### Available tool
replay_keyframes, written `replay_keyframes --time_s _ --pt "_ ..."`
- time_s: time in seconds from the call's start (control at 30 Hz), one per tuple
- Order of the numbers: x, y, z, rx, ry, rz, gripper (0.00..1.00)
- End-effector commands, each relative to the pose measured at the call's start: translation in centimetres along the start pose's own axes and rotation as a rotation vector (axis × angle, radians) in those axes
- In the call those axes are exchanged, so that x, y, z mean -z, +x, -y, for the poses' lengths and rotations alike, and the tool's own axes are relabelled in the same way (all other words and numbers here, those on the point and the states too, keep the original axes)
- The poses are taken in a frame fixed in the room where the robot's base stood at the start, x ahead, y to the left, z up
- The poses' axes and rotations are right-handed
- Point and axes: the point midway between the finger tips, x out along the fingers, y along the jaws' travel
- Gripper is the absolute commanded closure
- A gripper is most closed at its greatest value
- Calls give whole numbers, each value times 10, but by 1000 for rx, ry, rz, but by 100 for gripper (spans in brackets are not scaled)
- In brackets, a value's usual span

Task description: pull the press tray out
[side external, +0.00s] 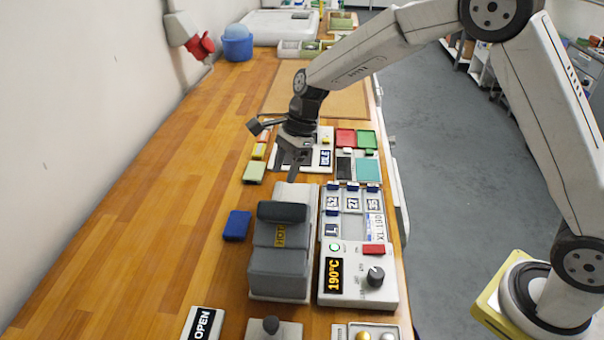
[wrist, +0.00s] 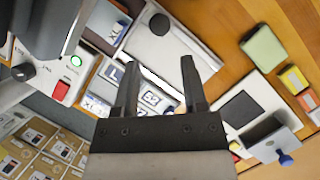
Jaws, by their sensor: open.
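The grey press (side external: 275,275) has a dark roll-shaped handle and a HOT label. It shows in part at the upper left of the wrist view (wrist: 38,28). A pale grey slab, which looks like the press tray (side external: 303,194), juts from the far side of the press. In the wrist view the tray (wrist: 185,45) appears beyond my fingertips, with a round dark knob (wrist: 159,24) on it. My gripper (side external: 295,174) is above the tray's far end, with open fingers (wrist: 160,65) and nothing between them. Any contact with the tray cannot be told.
The control box (side external: 358,275), reading 190°C, stands right of the press, with a rack of label tiles (side external: 352,202) behind it. A blue block (side external: 237,225) lies left. A white frame with a dark panel (wrist: 243,108) lies beyond the tray. The bench's left side is clear.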

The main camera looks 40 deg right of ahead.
Motion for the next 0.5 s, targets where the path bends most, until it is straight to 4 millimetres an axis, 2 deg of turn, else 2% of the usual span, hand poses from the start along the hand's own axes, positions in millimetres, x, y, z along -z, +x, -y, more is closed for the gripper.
replay_keyframes --time_s 0.27,0.5 --pt "0 8 0 0 -2 -1 45" --pt "0 32 -1 -1 -3 -1 45"
